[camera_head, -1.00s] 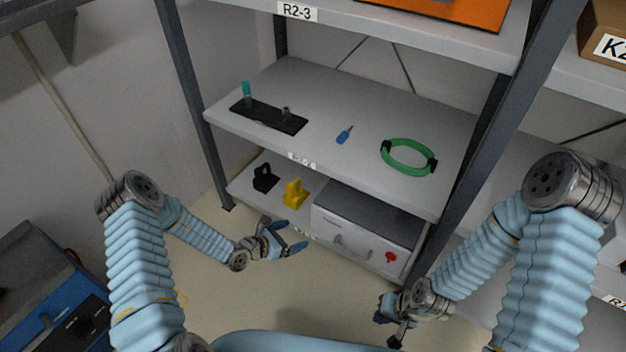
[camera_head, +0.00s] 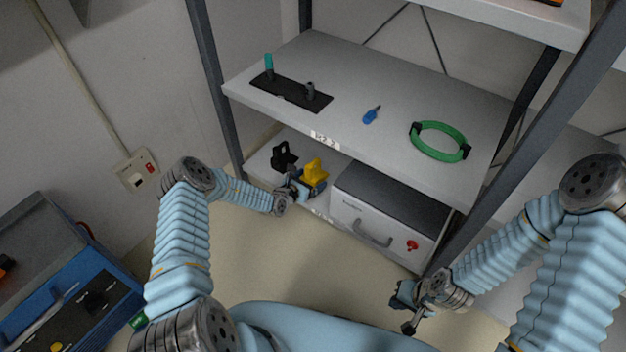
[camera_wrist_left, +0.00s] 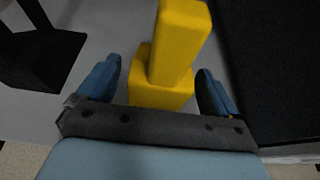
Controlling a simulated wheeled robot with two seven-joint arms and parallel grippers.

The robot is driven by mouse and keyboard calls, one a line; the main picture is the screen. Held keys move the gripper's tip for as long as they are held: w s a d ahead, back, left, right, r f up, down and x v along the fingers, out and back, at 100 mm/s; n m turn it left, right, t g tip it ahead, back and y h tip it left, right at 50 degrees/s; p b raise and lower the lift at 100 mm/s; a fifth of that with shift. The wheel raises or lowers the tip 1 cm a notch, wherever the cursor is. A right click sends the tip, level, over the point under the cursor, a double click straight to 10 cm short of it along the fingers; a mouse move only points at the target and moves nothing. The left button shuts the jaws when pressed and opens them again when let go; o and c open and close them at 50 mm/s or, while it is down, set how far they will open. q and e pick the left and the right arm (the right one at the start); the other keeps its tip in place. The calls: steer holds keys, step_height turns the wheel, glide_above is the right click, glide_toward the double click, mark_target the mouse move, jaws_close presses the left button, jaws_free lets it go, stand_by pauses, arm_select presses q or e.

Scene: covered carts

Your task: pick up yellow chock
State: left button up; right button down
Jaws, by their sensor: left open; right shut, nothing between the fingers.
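The yellow chock (camera_head: 315,170) sits on the lower shelf, between the black chock (camera_head: 284,156) and a grey box. My left gripper (camera_head: 305,186) is open at the front of the yellow chock. In the left wrist view the yellow chock (camera_wrist_left: 172,60) stands between the two blue fingers of my left gripper (camera_wrist_left: 158,88), with a gap showing on each side. The black chock (camera_wrist_left: 38,58) is at the upper left there. My right gripper (camera_head: 408,314) is shut and empty, low in front of the rack and away from the chocks.
The grey box (camera_head: 385,210) with a handle and red knob stands close to the right of the yellow chock. The middle shelf (camera_head: 350,85) lies above, holding a green ring (camera_head: 440,141), a blue screwdriver (camera_head: 371,115) and a black plate (camera_head: 290,94). A rack post (camera_head: 215,85) is at left.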

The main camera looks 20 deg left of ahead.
mark_target(316, 170)
arm_select(q)
steer(key=shift+x, duration=1.15)
steer(key=shift+c, duration=0.2)
steer(key=c, duration=1.2)
steer(key=shift+r, duration=0.15)
steer(key=shift+c, duration=0.2)
